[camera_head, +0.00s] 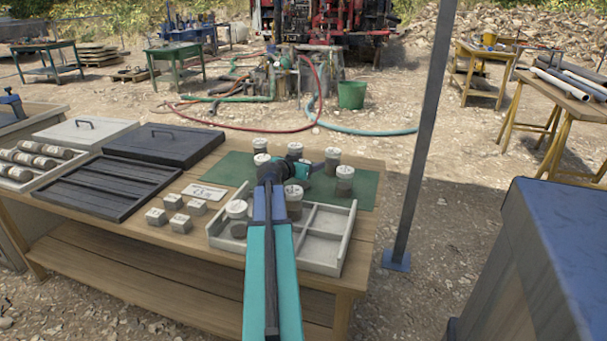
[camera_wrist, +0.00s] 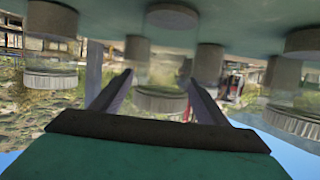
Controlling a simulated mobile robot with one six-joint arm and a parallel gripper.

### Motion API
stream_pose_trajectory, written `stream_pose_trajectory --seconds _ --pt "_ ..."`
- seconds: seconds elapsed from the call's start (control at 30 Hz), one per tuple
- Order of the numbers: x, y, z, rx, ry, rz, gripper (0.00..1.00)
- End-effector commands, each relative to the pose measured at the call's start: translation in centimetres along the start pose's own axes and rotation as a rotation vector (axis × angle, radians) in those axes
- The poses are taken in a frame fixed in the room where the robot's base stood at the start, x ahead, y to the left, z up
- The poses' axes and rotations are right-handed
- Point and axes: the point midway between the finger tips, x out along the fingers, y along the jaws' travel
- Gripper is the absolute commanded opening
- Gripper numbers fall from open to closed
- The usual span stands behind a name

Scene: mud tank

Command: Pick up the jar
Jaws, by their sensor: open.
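Several jars with pale lids and grey contents stand on and around a green mat (camera_head: 228,169) on the wooden table; the task does not say which one. One jar (camera_head: 344,182) stands at the right, another (camera_head: 332,161) behind it. My gripper (camera_head: 314,168) is low among them, pointing right, with jars close on both sides. In the wrist view, which is upside down, my gripper (camera_wrist: 160,88) is open, its two fingers apart. A jar's ribbed lid (camera_wrist: 160,99) shows between the fingers; I cannot tell whether they touch it. Which head-view jar this is stays unclear.
A divided grey tray (camera_head: 322,259) stands at the table's front, with jars at its left and back. Small grey blocks (camera_head: 180,222), a label card (camera_head: 205,192) and a dark slatted tray (camera_head: 95,189) lie left. A metal post (camera_head: 420,150) rises right of the table.

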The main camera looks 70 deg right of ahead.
Motion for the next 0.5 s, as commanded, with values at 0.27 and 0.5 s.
stream_pose_trajectory --seconds 0.27,0.5 --pt "-0.04 -0.06 0.01 0.0 0.0 -0.001 0.58" --pt "-0.06 -0.09 0.02 0.0 0.0 -0.001 0.17"
